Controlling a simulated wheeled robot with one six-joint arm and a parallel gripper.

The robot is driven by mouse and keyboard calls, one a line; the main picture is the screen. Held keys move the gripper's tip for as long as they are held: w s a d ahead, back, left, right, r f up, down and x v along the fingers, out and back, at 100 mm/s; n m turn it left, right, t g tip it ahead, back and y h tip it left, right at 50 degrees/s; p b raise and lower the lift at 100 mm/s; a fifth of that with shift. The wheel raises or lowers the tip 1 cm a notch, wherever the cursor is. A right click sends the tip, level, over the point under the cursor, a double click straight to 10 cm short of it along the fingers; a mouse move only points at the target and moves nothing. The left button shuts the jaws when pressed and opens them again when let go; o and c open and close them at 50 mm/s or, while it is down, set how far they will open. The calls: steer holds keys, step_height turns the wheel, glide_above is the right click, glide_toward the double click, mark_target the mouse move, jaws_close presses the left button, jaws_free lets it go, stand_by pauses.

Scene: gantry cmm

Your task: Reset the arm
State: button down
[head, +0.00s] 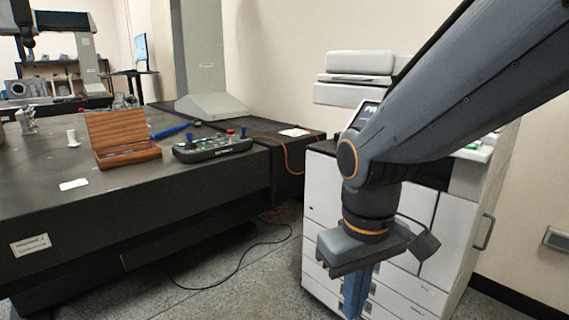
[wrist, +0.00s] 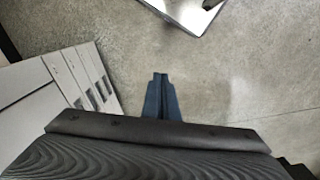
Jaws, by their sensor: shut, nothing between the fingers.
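My gripper (head: 357,290) hangs at the end of my arm on the right of the head view, pointing down in front of the white printer cabinet. Its blue fingers are closed together and hold nothing. In the wrist view my gripper (wrist: 160,95) shows as two blue fingers pressed together above the bare floor.
A dark table (head: 100,205) on the left carries an open wooden box (head: 127,155), a control panel (head: 213,147) and a blue tool (head: 170,131). The white printer cabinet (head: 322,195) stands behind my gripper. A black cable (head: 240,262) lies on the floor between them.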

steer(key=s+d+r+m+p, duration=0.3)
steer(key=d+r+p, duration=0.5)
steer(key=p, duration=1.2)
step_height(320, 180, up, 4)
steer(key=shift+m, duration=0.7)
